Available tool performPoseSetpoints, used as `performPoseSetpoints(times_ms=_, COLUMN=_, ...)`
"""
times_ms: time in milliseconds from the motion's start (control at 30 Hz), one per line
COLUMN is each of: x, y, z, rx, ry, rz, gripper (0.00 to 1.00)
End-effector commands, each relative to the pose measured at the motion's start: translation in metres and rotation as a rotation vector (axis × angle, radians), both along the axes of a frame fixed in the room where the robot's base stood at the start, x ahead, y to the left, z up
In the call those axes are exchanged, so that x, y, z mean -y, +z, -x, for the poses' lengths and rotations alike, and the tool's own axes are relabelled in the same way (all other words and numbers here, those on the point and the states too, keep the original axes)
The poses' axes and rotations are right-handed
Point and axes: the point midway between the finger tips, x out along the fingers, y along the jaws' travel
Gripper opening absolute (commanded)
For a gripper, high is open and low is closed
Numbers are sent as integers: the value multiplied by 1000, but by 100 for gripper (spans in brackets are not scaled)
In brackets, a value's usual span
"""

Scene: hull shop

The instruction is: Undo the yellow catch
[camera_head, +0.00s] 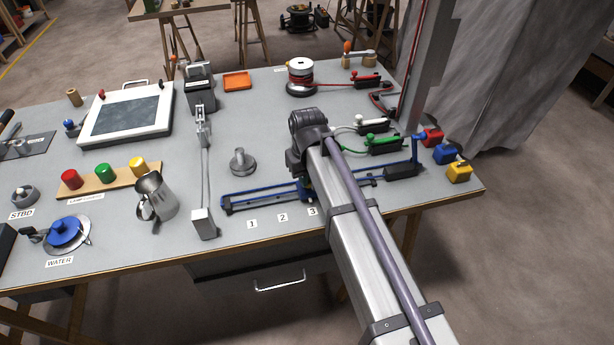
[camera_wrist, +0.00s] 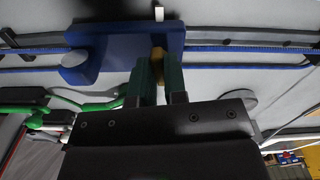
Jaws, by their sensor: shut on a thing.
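My gripper (camera_wrist: 158,68) is shut on the small yellow catch (camera_wrist: 158,54), which shows between its two green-tipped fingers in the wrist view. In the head view the block (camera_head: 305,194) shows partly beside my wrist, on a long blue-edged track (camera_head: 262,199). My arm hides the catch and my fingertips there. How far the catch is turned I cannot tell.
Number cards (camera_head: 282,217) lie along the track's front side. A green-handled clutch (camera_head: 378,141) and a white-handled one (camera_head: 372,122) stand behind my wrist. A grey knobbed post (camera_head: 242,162), a metal jug (camera_head: 155,196) and a lever stand (camera_head: 203,222) are to the left.

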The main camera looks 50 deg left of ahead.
Motion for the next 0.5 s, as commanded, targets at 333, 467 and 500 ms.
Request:
performPoseSetpoints(times_ms=333, x=0, y=0, z=0, rx=0, ry=305, rz=0, gripper=0)
performPoseSetpoints(times_ms=467, x=0, y=0, z=0, rx=0, ry=429, rz=0, gripper=0)
performPoseSetpoints(times_ms=500, x=0, y=0, z=0, rx=0, ry=468, rz=0, gripper=0)
